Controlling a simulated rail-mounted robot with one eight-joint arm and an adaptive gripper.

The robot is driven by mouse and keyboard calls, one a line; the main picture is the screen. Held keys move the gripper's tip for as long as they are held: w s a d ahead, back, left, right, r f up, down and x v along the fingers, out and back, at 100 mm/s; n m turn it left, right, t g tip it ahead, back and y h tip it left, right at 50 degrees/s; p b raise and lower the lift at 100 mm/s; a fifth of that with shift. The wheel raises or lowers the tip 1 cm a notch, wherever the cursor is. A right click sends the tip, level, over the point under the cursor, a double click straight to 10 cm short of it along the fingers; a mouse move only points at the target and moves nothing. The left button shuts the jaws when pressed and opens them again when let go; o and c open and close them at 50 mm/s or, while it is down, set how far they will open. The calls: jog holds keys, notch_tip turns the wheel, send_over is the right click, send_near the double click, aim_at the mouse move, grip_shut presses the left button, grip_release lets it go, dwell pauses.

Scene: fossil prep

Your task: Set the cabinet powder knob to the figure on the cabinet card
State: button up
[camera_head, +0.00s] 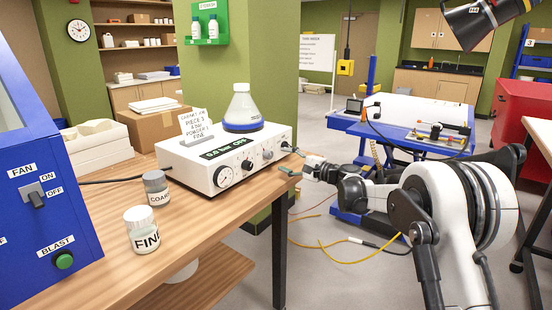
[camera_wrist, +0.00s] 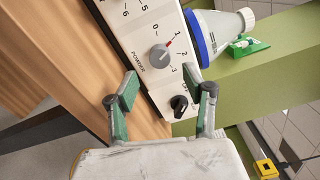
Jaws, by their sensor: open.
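A white control box (camera_head: 200,160) stands on the wooden bench. Its grey powder knob (camera_wrist: 160,56) has a red pointer and a printed scale of 0 to 3. In the wrist view the pointer is near the 1 mark. The knob also shows on the box front in the head view (camera_head: 267,155). The cabinet card (camera_head: 197,126) stands on the box; its small text seems to read "POWDER 1", but is hard to be sure of. My gripper (camera_wrist: 161,84) is open and empty in front of the panel, its green-padded fingers apart and the knob seen between and beyond them.
A black knob (camera_wrist: 179,103) sits close to the powder knob. A blue-based flask (camera_head: 242,108) stands on the box. Jars marked FINE (camera_head: 141,229) and COARSE (camera_head: 156,187) and the blue cabinet (camera_head: 45,180) are left of it. Open floor lies off the bench's right edge.

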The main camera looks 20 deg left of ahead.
jog(key=v, duration=0.5)
jog(key=shift+s+d, duration=0.1)
jog(key=shift+d, duration=0.25)
dwell(0.5)
jog(key=s+d+r+n+h, duration=0.1)
jog(key=s+d+r+h, duration=0.2)
jog(key=s+d, duration=0.4)
jog(key=s+d+r+n+t+h, duration=0.1)
jog(key=s+d+r+h, duration=0.15)
jog(key=s+d, duration=0.35)
jog(key=s+d+r+n+h, duration=0.1)
jog(key=s+d+r+h, duration=0.25)
jog(key=s+d, duration=0.35)
jog(key=s+d+f+n+h, duration=0.1)
jog(key=s+d+f+h, duration=0.3)
jog(key=s+d, duration=0.7)
jog(key=s+d+f+n+t+h+p, duration=0.1)
jog(key=s+d+f+h, duration=0.3)
jog(key=s+d, duration=0.7)
jog(key=s+n, duration=0.1)
jog(key=s, duration=0.5)
jog(key=shift+s+d+f, duration=0.25)
jog(key=shift+s+f, duration=0.05)
jog(key=shift+s, duration=0.1)
